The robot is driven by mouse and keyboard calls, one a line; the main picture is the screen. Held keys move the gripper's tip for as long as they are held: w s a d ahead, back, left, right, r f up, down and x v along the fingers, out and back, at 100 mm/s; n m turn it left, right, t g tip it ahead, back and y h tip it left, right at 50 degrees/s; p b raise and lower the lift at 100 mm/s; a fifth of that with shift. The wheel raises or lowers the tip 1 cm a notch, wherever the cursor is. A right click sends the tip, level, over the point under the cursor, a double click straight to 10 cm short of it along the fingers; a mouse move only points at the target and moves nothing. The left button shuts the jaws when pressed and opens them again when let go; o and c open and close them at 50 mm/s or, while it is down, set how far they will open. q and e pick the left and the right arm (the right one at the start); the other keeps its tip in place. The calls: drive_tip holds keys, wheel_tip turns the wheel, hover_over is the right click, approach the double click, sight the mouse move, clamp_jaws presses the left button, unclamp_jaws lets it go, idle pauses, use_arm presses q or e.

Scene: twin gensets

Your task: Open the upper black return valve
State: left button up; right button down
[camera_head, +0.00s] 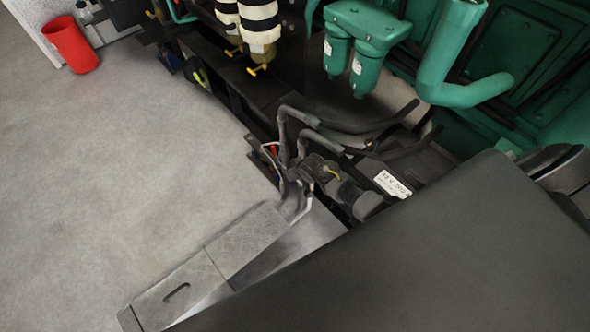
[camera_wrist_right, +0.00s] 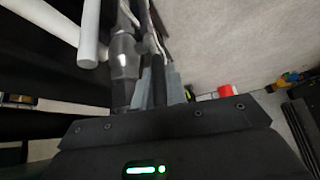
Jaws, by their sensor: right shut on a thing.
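In the right wrist view, my right gripper (camera_wrist_right: 158,88) has its two grey fingers close together around a narrow black piece (camera_wrist_right: 157,82), which looks like a valve handle. A dark grey pipe with a valve body (camera_wrist_right: 124,62) runs just left of the fingers. In the head view, dark bent pipes and fittings (camera_head: 290,125) cluster at the centre, with a small yellow part (camera_head: 331,172) among them. I cannot tell there which fitting is the upper return valve or how far its handle is turned. My left gripper is not in view.
Green filter housings (camera_head: 358,30) and a thick green pipe (camera_head: 440,60) stand at the upper right. A large dark surface fills the lower right. A red bin (camera_head: 72,48) stands far left; the grey floor (camera_head: 100,170) is clear.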

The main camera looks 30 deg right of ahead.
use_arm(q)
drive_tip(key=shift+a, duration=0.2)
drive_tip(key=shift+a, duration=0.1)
use_arm(e)
drive_tip(key=c, duration=1.4)
unclamp_jaws()
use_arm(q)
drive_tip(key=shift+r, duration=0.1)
